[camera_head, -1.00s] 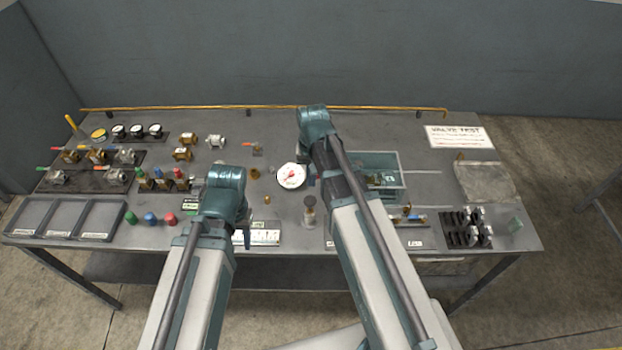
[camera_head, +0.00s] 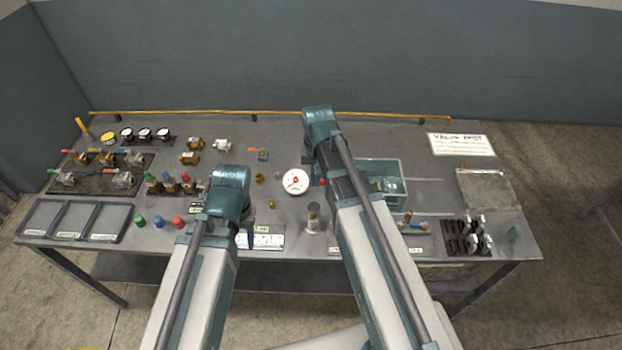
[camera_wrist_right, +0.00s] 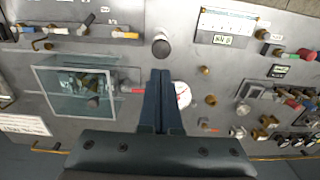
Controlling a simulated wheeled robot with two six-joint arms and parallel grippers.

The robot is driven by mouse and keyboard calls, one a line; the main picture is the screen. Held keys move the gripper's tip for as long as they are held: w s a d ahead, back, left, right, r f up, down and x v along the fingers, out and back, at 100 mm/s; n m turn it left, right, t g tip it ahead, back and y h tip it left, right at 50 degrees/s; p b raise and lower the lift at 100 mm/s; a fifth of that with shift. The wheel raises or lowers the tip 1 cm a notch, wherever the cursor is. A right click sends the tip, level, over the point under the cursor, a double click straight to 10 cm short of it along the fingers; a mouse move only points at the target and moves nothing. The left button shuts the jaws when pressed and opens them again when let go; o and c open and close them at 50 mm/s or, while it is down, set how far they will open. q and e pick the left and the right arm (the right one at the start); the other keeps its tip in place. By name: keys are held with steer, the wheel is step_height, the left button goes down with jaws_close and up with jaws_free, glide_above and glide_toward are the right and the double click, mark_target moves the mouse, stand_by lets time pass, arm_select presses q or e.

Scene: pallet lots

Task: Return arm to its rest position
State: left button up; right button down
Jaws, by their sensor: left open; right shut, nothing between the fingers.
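My left arm reaches in over the front of the workbench (camera_head: 420,183). Its gripper (camera_head: 249,236) is mostly hidden under the teal wrist; only a little of it shows beside a white labelled plate (camera_head: 268,241). My right arm reaches further, over the middle of the bench. Its gripper is hidden by the arm in the head view. In the right wrist view the right gripper (camera_wrist_right: 161,74) is shut, its dark fingers together with nothing between them. They are pictured in front of the edge of a white round gauge (camera_wrist_right: 182,94); I cannot tell their height above the bench.
A clear box (camera_head: 396,172) holding parts stands just right of my right arm. Grey trays (camera_head: 72,220), colored caps (camera_head: 158,220) and valves (camera_head: 105,158) fill the left side. A black rack (camera_head: 462,238) stands at the right front. A yellow rail (camera_head: 260,113) runs along the back.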

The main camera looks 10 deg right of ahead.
steer(key=s+a+f+n+h+b, duration=0.1)
steer(key=s+a+f+n+b, duration=0.6)
steer(key=s+a+f+b, duration=0.4)
steer(key=s+f+b, duration=0.1)
steer(key=s, duration=0.2)
steer(key=shift+s, duration=0.15)
stand_by(4.5)
